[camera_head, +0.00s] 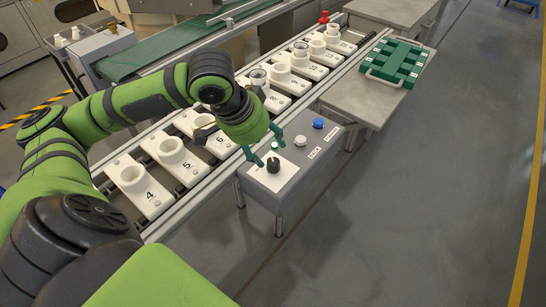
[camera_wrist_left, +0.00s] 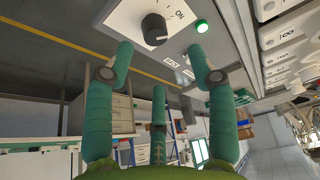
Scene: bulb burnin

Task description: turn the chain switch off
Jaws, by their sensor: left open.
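The chain switch is a black rotary knob (camera_head: 273,164) on a white plate on top of the grey control box (camera_head: 290,185). In the left wrist view the knob (camera_wrist_left: 154,29) is at the top, with the word ON printed beside it and a bright green lamp (camera_wrist_left: 202,26) near the plate. My left gripper (camera_head: 265,146) is open, its green fingers spread above the plate, close to the knob. In the wrist view the open fingers (camera_wrist_left: 160,55) point toward the knob and appear apart from it. My right gripper is not in view.
A white button (camera_head: 300,140) and a blue button (camera_head: 318,123) sit farther along the box. Behind it runs the conveyor with numbered white socket carriers (camera_head: 155,190). A green rack (camera_head: 397,61) lies on a side table. The floor at right is clear.

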